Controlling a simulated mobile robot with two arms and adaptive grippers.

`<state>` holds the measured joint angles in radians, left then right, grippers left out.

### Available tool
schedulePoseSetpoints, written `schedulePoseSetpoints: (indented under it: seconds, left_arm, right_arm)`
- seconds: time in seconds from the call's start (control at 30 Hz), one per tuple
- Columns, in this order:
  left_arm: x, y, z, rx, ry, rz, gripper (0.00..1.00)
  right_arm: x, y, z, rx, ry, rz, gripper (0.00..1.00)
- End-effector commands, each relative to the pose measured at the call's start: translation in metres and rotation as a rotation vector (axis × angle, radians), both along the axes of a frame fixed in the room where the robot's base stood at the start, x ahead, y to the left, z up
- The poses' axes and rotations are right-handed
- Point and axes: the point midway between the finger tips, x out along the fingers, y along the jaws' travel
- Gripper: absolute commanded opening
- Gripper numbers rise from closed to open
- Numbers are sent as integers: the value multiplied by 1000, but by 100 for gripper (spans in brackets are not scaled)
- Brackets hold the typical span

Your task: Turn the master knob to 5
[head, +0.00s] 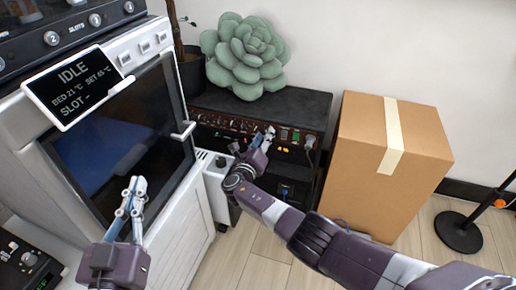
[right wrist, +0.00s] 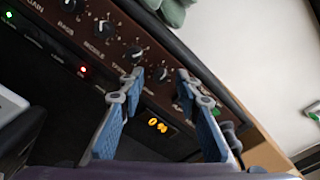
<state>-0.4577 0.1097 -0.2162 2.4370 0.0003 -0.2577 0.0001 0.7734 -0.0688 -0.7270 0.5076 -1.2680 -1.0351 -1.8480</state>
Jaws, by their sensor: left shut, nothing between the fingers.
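The amplifier (head: 212,127) has a brown panel with a row of dark knobs; its panel (right wrist: 112,66) also shows in the right wrist view. Knobs labelled gain, bass and middle (right wrist: 102,27) are readable there. The master knob's label is not clearly readable, and my fingers cover that end of the row. My right gripper (head: 265,137) is at the panel's right part. Its fingers (right wrist: 158,78) are apart, with tips over the panel; I cannot tell whether they touch a knob. My left gripper (head: 134,184) is shut and empty before the printer.
A printer-like machine (head: 180,245) with an IDLE screen (head: 75,87) stands at left. A cardboard box (head: 375,190) is close right of the amplifier. A green succulent cushion (head: 245,55) sits on top. A black stand base (head: 458,235) is on the floor at right.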

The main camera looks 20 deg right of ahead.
Motion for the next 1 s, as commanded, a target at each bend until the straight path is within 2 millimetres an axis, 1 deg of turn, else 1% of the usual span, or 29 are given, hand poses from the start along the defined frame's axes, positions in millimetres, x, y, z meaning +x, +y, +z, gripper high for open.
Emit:
schedulePoseSetpoints:
  seconds: [0.17, 0.27, 0.6, 0.7, 0.83, 1.0]
  left_arm:
    - [0, 0, 0, 0, 0, 0, 0]
    - [0, 0, 0, 0, 0, 0, 0]
    - [0, 0, 0, 0, 0, 1, 0]
    - [0, 0, 0, 0, 0, 1, 0]
    - [0, 0, 0, 0, 0, 1, 0]
    - [0, 0, 0, 0, 0, 1, 0]
  right_arm:
    - [-14, 9, 0, 3, -1, 1, 31]
    - [-25, 16, 0, 3, 1, 2, 31]
    - [-72, 48, 2, 3, 2, 1, 31]
    - [-84, 56, 3, 2, 2, 0, 31]
    - [-93, 61, 4, 1, 4, 0, 31]
    - [-96, 63, 5, 1, 2, -2, 31]
